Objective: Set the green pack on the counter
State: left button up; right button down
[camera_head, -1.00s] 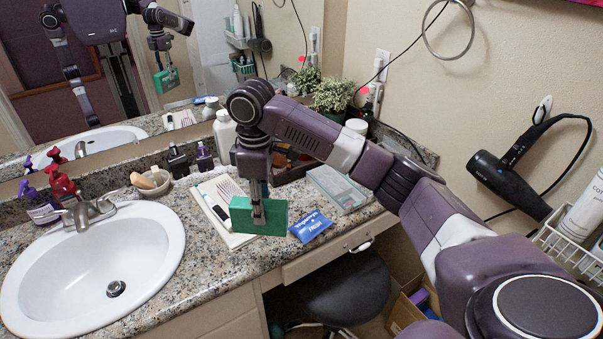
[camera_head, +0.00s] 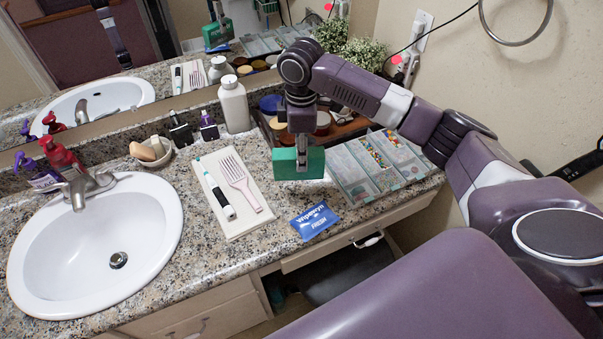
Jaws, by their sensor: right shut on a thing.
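The green pack (camera_head: 312,163) is a flat green box held upright in my right gripper (camera_head: 301,168), whose fingers are shut on it. In the head view it shows over the granite counter (camera_head: 262,246), between a white tray and a clear-lidded case. I cannot tell whether its lower edge touches the counter. My right arm comes in from the right. My left gripper is not directly in view.
A blue wipes packet (camera_head: 314,220) lies near the front edge. The compartment case (camera_head: 345,178), white bottle (camera_head: 234,104), plant (camera_head: 360,50) and sink (camera_head: 95,240) stand around.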

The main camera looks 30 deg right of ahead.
aim_at(301, 176)
notch_tip(301, 176, down, 9)
jog(key=shift+r+p, duration=0.2)
jog(key=shift+p, duration=0.1)
jog(key=shift+f, duration=0.1)
jog(key=c, duration=1.4)
grip_release()
notch_tip(301, 176, up, 12)
jog(key=shift+r+b, duration=0.15)
jog(key=shift+b, duration=0.7)
jog(key=shift+a, duration=0.1)
